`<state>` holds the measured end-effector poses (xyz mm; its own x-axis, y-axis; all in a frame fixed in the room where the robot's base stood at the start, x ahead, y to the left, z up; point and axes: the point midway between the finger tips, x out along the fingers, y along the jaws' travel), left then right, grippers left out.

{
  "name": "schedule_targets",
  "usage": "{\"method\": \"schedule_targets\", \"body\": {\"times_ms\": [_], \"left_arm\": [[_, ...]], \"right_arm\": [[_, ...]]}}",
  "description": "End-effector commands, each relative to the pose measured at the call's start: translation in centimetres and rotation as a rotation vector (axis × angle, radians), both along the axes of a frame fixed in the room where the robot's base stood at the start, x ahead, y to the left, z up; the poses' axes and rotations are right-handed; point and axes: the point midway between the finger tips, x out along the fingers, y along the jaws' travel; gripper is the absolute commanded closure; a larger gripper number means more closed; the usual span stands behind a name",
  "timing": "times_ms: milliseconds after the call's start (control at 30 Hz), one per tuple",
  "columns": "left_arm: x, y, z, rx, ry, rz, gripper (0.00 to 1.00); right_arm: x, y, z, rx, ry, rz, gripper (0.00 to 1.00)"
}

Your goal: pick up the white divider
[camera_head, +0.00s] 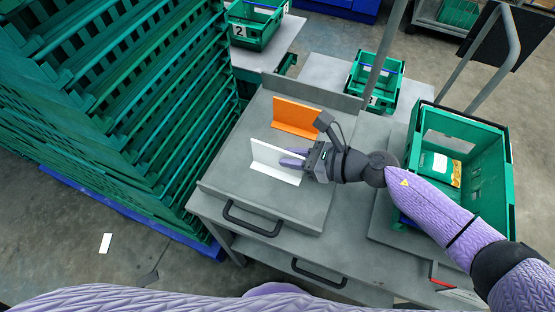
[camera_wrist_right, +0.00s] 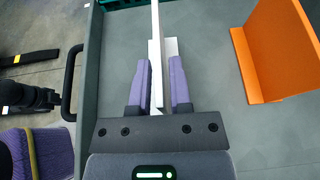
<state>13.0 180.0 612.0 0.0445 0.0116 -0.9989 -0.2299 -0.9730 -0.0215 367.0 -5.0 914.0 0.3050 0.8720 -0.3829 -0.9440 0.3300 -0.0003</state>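The white divider (camera_head: 274,163) is an L-shaped plate standing on the grey worktop (camera_head: 222,184), its upright wall facing up. My right gripper (camera_head: 292,158) reaches it from the right, near its right end. In the right wrist view, the divider's upright wall (camera_wrist_right: 155,45) runs between the two purple fingers (camera_wrist_right: 160,85). The fingers are apart, with a visible gap beside the wall, so they look open around it. Part of the divider is hidden behind the fingers. My left gripper is not seen.
An orange divider (camera_head: 296,117) stands just behind; it also shows in the right wrist view (camera_wrist_right: 275,50). A green crate (camera_head: 486,185) with a package inside stands at the right. Tall stacked green crates (camera_head: 120,90) border the left. A black drawer handle (camera_head: 250,220) is at the front.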

Motion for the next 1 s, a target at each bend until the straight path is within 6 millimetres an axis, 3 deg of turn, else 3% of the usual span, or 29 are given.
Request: {"method": "schedule_targets", "body": {"times_ms": [33,100,533,633,800,1000], "left_arm": [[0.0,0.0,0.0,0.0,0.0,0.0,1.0],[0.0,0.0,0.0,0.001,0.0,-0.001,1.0],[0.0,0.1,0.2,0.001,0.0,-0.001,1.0],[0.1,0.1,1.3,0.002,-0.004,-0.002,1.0],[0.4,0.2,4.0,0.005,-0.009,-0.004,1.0],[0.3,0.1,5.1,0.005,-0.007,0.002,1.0]], "right_arm": [[0.0,0.0,0.0,0.0,0.0,0.0,0.88],[0.0,0.0,0.0,0.0,0.0,0.0,1.0],[0.0,0.0,0.3,0.0,0.0,0.0,1.0],[0.0,-0.1,2.2,0.0,-0.004,0.001,1.0],[0.0,-0.1,7.2,0.0,-0.006,0.001,1.0],[0.0,0.0,10.0,-0.001,-0.002,0.001,1.0]]}}
